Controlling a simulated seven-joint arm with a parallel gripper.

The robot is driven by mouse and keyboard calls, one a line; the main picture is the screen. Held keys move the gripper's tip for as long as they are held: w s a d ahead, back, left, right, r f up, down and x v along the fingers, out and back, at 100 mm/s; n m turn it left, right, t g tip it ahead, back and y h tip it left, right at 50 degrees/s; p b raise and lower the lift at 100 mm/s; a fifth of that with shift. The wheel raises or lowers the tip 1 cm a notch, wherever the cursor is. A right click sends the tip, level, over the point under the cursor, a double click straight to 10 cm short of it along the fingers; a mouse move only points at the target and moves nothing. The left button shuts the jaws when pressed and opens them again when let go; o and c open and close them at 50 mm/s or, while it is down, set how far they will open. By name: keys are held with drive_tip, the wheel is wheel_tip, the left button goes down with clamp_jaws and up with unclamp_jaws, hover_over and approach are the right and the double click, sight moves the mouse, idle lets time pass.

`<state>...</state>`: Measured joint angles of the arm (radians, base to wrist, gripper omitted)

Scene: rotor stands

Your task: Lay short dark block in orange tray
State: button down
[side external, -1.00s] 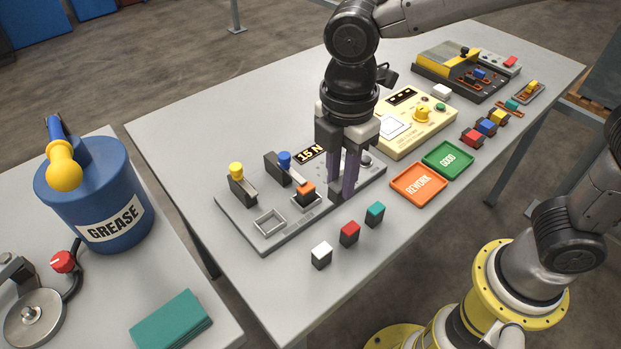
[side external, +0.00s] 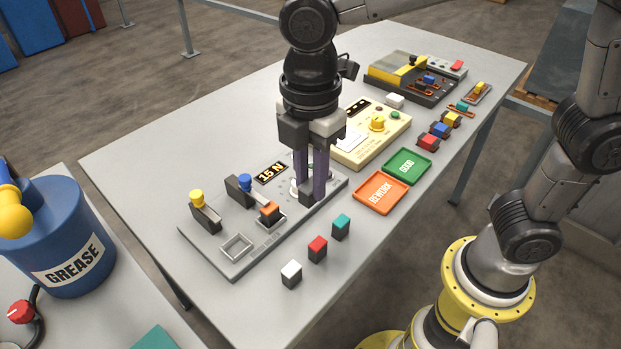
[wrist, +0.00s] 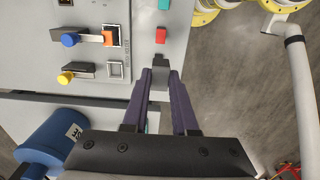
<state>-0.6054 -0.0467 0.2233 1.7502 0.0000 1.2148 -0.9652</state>
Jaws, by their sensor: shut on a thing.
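My gripper (side external: 310,185) points down over the right part of the grey fixture board (side external: 222,262), its purple fingers shut on a short dark block (side external: 307,198). The block is at the fingertips and partly covered by them. In the wrist view the dark block (wrist: 160,77) sits between the fingertips. I cannot tell whether its underside is clear of the board. The orange tray (side external: 390,199), marked REWORK, lies flat on the table to the right of my gripper, apart from it. No block shows in the tray.
A green GOOD tray (side external: 407,166) lies just behind the orange tray. White (side external: 291,275), red (side external: 318,249) and teal (side external: 341,226) topped blocks stand along the front. A yellow tester (side external: 360,148) is behind. Levers with yellow and blue knobs rise from the board.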

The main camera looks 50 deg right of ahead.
drive_tip(key=shift+s+f, duration=0.1)
drive_tip(key=shift+f, duration=0.1)
drive_tip(key=s+d+f+m, duration=0.2)
drive_tip(key=s+d+m, duration=0.4)
drive_tip(key=d, duration=0.5)
drive_tip(key=s+d+f+m, duration=0.2)
drive_tip(key=s+d+m, duration=0.1)
drive_tip(key=s+d, duration=0.6)
hover_over(381, 193)
drive_tip(key=f, duration=0.9)
drive_tip(key=shift+s, duration=0.4)
drive_tip(key=shift+w+f, duration=0.45)
drive_tip(key=shift+f, duration=1.55)
drive_tip(key=shift+f, duration=0.15)
